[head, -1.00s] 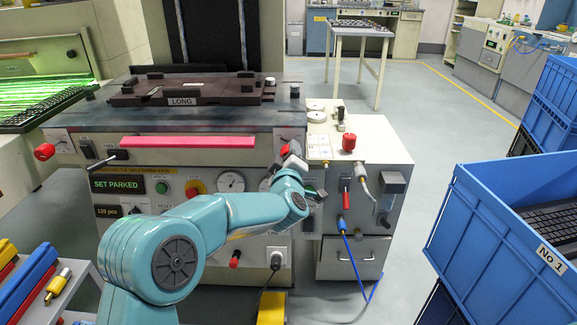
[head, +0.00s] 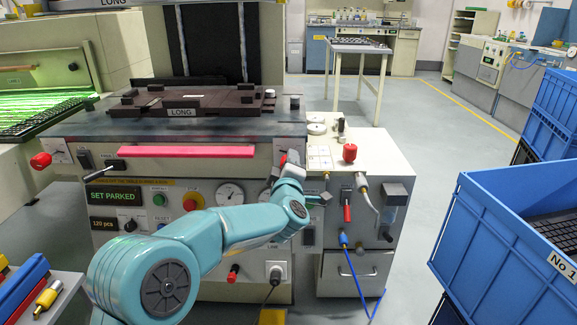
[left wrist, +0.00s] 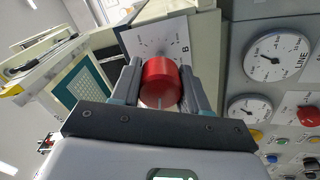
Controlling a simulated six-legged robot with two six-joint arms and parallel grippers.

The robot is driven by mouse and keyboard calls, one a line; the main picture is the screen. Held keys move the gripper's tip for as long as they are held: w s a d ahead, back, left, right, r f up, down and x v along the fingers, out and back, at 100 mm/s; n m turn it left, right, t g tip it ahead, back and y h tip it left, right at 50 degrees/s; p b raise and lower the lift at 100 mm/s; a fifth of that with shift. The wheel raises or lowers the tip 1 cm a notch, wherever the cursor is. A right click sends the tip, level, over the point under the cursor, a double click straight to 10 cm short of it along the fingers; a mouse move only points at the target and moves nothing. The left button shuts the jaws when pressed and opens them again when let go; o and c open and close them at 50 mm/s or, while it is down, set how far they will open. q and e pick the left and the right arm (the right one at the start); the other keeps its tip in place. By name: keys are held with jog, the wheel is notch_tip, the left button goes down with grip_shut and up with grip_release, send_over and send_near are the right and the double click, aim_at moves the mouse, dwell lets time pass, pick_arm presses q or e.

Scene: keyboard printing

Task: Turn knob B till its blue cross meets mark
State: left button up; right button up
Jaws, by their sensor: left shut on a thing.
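Knob B (left wrist: 160,84) is a red round knob in front of a white plate (left wrist: 152,40) with fine scale marks and the letter B, in the left wrist view. My left gripper (left wrist: 163,88) has one finger on each side of the knob and is shut on it. A pale line shows on the knob's near face. I cannot make out a blue cross or the mark it meets. In the head view my left gripper (head: 283,166) is at the right end of the machine's front panel, and it mostly hides the knob. My right gripper is not in view.
Dials (head: 230,194), a red stop button (head: 193,201) and a long pink bar (head: 186,152) are on the panel left of my gripper. A red knob (head: 349,153) stands on the side cabinet. Blue crates (head: 500,235) stand at the right; grey floor lies between.

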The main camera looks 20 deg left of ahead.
pick_arm(q)
jog(key=o, duration=1.1)
jog(key=shift+c, duration=0.2)
jog(key=shift+s, duration=0.1)
jog(key=p+v, duration=0.1)
jog(key=v, duration=1.5)
